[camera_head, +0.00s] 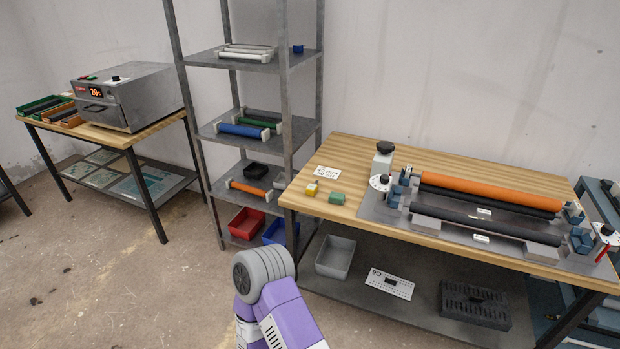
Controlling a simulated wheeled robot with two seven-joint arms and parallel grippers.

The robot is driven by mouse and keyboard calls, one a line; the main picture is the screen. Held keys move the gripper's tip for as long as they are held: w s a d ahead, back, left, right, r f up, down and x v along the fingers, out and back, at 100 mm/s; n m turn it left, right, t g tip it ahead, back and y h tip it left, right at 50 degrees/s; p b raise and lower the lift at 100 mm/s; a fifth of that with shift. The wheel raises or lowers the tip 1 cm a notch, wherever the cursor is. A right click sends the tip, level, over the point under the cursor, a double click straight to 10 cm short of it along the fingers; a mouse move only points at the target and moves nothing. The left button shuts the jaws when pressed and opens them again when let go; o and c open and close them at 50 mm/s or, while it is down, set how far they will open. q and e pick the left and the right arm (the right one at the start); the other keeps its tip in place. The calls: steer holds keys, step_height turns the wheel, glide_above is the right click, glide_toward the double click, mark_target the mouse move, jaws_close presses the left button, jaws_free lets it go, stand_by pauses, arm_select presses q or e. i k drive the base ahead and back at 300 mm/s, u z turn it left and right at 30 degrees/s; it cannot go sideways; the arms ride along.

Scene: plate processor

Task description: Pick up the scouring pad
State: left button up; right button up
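A small green block (337,198), which looks like the scouring pad, lies near the front left part of the wooden-topped table (385,217). A small yellow block (311,188) with a pale part lies just left of it, with a short gap between them. Nothing touches or covers the green block. A purple and grey link of my own arm rises at the bottom middle, in front of the table and well short of the block. Neither of my grippers shows in this view.
A roller machine with an orange roller (490,193) and black rollers fills the table's right side. A white label card (327,172) lies behind the blocks. A metal shelf (228,132) stands left of the table. Open floor (130,270) lies at the lower left.

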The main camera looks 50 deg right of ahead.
mark_target(337, 198)
steer(key=z, duration=0.75)
steer(key=i, duration=1.3)
steer(key=z, duration=1.3)
